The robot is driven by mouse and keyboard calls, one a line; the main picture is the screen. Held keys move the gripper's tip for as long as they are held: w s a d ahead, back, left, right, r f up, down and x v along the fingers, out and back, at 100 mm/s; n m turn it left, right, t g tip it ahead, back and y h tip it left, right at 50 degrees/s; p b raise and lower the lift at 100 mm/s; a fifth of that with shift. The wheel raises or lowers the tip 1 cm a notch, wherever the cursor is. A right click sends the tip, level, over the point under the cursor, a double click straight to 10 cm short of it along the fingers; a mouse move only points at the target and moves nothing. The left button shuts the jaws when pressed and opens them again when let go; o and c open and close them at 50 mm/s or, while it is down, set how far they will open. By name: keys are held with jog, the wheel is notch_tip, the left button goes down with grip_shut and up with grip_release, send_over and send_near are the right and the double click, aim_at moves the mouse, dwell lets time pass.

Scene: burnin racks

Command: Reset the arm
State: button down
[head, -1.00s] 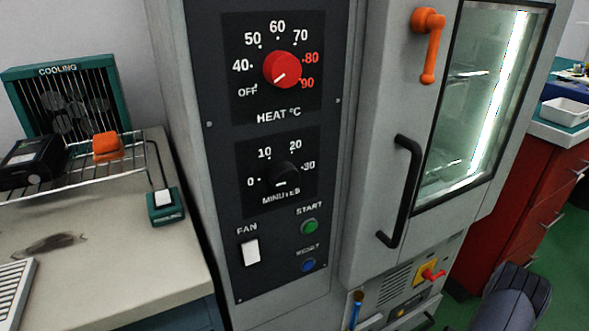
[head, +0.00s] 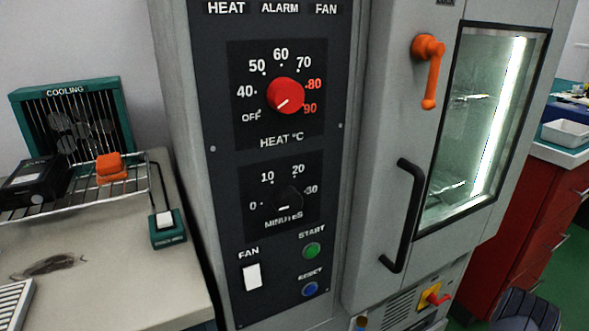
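My gripper is not visible in the head view. A dark rounded part at the bottom right corner looks like part of my arm. The grey burn-in cabinet stands in the middle. Its dark control panel (head: 222,175) carries a red heat knob (head: 286,95) with its white line pointing down-left, a black minutes knob (head: 288,198), a green START button (head: 312,250), a blue RESET button (head: 310,289) and a white fan switch (head: 252,276). The cabinet door (head: 390,150) looks shut, with an orange latch handle (head: 430,70) hanging down and a black pull handle (head: 408,215).
At left, a bench (head: 120,270) holds a wire rack (head: 75,205) with a black device (head: 35,180) and an orange block (head: 111,167). A teal cooling unit (head: 20,105) stands behind, its switch box (head: 167,236) in front. A red drawer cabinet (head: 520,215) stands at right.

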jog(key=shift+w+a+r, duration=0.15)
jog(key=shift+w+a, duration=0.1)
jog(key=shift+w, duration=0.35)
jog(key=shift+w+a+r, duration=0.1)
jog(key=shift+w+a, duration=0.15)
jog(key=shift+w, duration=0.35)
jog(key=shift+p, duration=0.3)
